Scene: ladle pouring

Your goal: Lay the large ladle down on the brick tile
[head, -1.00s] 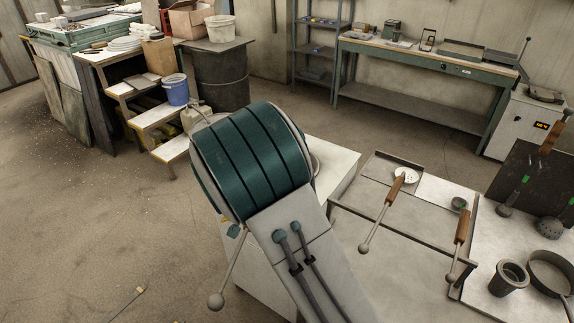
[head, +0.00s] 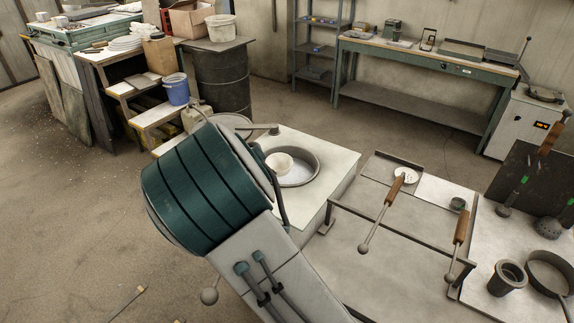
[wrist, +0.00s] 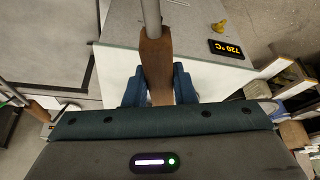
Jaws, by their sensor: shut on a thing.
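My gripper (wrist: 159,88) shows in the wrist view, its blue fingers closed on the brown wooden handle of a ladle (wrist: 156,65). A metal rod runs from the handle to the top edge there. In the head view my arm hides the gripper and handle. Two other wooden-handled ladles (head: 381,212) (head: 459,240) lie on the grey bench. I cannot pick out the brick tile with certainty.
A white furnace block (head: 335,170) with a round opening (head: 300,177) and a pale cup (head: 279,163) stands behind my arm. A dark cup (head: 508,277) and pan (head: 552,272) sit at the bench's right. The bench's middle (head: 385,275) is clear. Stepped shelves (head: 155,117) stand left.

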